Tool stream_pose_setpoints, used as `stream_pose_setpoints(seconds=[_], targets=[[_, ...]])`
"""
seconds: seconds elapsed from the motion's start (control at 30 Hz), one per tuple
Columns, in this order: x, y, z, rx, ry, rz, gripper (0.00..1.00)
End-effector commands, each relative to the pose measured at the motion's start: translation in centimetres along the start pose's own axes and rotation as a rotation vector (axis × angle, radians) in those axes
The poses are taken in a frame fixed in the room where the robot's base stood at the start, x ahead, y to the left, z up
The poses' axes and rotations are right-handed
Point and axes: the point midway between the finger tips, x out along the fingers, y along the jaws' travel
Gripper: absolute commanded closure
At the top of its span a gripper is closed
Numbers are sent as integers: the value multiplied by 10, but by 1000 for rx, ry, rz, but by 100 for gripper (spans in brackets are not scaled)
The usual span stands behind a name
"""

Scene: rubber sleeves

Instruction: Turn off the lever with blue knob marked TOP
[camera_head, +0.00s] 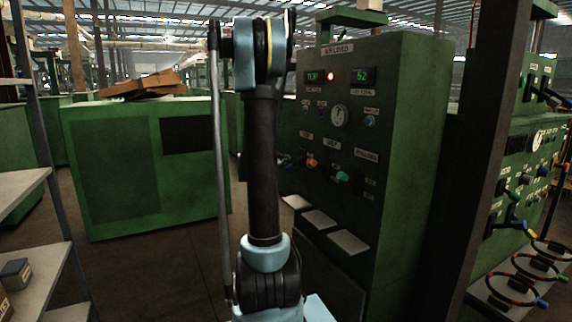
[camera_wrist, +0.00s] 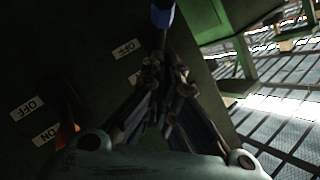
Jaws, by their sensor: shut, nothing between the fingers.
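The green control cabinet (camera_head: 405,120) stands right of centre in the head view, with small knobs and labels on its front. In the wrist view a blue knob (camera_wrist: 163,14) on a dark shaft shows at the top edge. A white OFF label (camera_wrist: 126,48) lies left of it, with a second label partly hidden below. My gripper (camera_wrist: 167,72) is shut and empty, its fingertips just below the blue knob in the picture; I cannot tell if they touch. In the head view my arm hides part of the panel, and I cannot make out the gripper.
An orange knob (camera_wrist: 67,133) with its own OFF and ON labels is at the lower left of the wrist view. A teal knob (camera_head: 342,176) sits right of the orange one on the cabinet. Pale plates (camera_head: 348,242) jut out below. A dark post (camera_head: 488,150) stands right.

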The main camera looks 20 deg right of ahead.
Motion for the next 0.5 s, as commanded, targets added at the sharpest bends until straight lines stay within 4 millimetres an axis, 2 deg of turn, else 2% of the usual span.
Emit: stream_pose_setpoints(seconds=[0.2, 0.33, 0.5], targets=[[-41, 5, 4, 0, 1, 1, 100], [-57, 7, 6, -1, 2, 2, 100], [-69, 9, 7, 0, 3, 2, 100]])
